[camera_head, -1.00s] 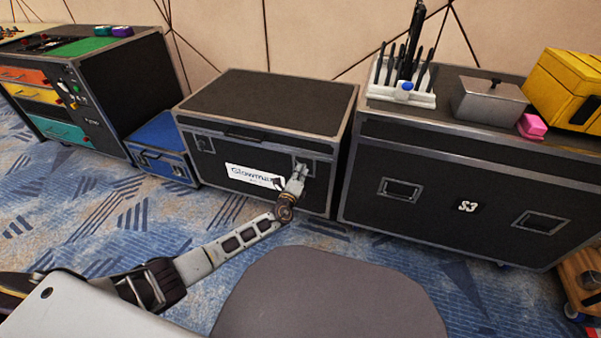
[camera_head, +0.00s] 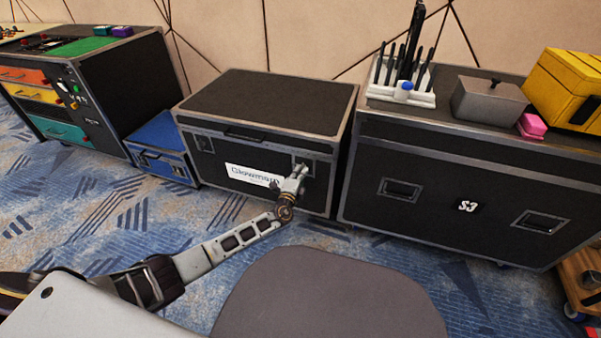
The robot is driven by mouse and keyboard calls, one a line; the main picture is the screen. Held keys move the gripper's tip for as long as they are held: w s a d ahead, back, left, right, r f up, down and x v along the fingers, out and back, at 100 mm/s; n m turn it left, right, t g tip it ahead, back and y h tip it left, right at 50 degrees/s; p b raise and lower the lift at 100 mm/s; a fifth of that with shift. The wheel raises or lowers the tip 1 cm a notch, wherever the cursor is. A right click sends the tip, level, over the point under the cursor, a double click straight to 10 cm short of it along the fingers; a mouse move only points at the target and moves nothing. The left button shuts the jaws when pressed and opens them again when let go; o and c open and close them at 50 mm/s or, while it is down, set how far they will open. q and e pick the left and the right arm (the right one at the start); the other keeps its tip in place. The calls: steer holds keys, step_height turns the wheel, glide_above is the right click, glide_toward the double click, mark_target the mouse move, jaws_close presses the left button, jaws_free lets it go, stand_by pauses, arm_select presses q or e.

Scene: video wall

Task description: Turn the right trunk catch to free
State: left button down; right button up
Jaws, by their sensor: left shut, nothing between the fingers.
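The black trunk (camera_head: 265,105) with metal edges and a white label (camera_head: 250,175) stands against the wall, its lid down. The left trunk catch (camera_head: 205,144) shows on its front. The right trunk catch (camera_head: 303,160) is on the right of the front, partly hidden behind my left gripper. My left gripper (camera_head: 300,172) is shut and empty, right at the right catch. I cannot tell whether it touches the catch, nor which way the catch is turned. My right gripper is not in view.
A blue case (camera_head: 160,150) stands on the carpet left of the trunk. A larger black case (camera_head: 440,190) marked S3 stands close on the right, with a tool rack (camera_head: 402,92), a grey box (camera_head: 488,100) and a yellow box (camera_head: 566,90) on top.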

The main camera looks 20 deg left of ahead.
arm_select(q)
steer(key=c, duration=2.1)
jaws_free()
steer(key=shift+w+r, duration=0.25)
steer(key=shift+r, duration=0.15)
steer(key=o, duration=1.5)
steer(key=shift+f, duration=0.25)
steer(key=shift+c, duration=0.2)
steer(key=shift+s+f, duration=0.1)
steer(key=shift+s, duration=0.05)
steer(key=s, duration=1.2)
steer(key=shift+a, duration=0.2)
